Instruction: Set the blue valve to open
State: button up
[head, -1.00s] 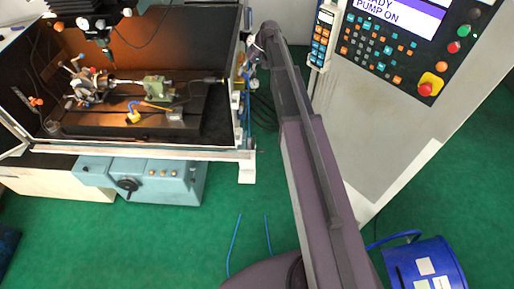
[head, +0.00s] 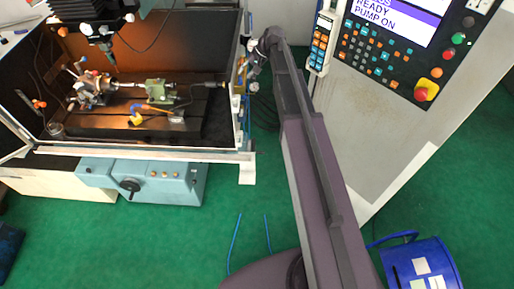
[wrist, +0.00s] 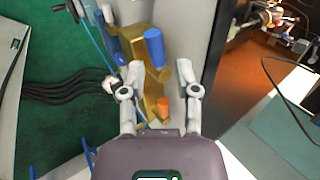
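A brass manifold (wrist: 150,88) stands beside the machine's side wall in the wrist view. It carries a blue cylindrical knob (wrist: 154,46) at its upper right and an orange knob (wrist: 163,109) lower down. Another blue cylinder (wrist: 112,47) shows to the left. I cannot tell from these frames which blue part is the valve, or its setting. My gripper (wrist: 160,73) is open, its fingers apart on either side of the brass manifold in the picture, with nothing visibly held. In the head view, my gripper (head: 249,68) is small beside the machine's right wall.
The machine enclosure (head: 195,152) lies left of my arm, with a green vise (head: 158,91) inside. A control cabinet (head: 370,130) stands on the right. Dark hoses (wrist: 65,88) run left of the manifold. A blue bin (head: 425,262) is on the green floor.

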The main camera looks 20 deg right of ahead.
jog(key=shift+p+v, duration=3.9)
jog(key=shift+v, duration=1.15)
jog(key=s+a+f+n+g+h+b, duration=0.1)
jog(key=s+a+f+h+b, duration=0.1)
jog(key=s+f+b, duration=0.8)
jog(key=s+a+f+n+g+h+b, duration=0.1)
jog(key=s+a+f+h+b, duration=0.2)
jog(key=s+f+b, duration=0.8)
notch_tip(320, 180, down, 9)
jog(key=a+b, duration=0.2)
jog(key=b, duration=0.4)
jog(key=shift+n, duration=0.4)
jog(key=shift+s+a, duration=0.1)
jog(key=shift+s, duration=0.1)
jog(key=shift+s, duration=0.15)
jog(key=c, duration=0.4)
jog(key=shift+n+h, duration=0.4)
jog(key=shift+h, duration=0.2)
jog(key=s, duration=0.5)
jog(key=shift+s+a, duration=0.1)
jog(key=shift+a, duration=0.1)
grip_shut()
jog(key=shift+s, duration=0.1)
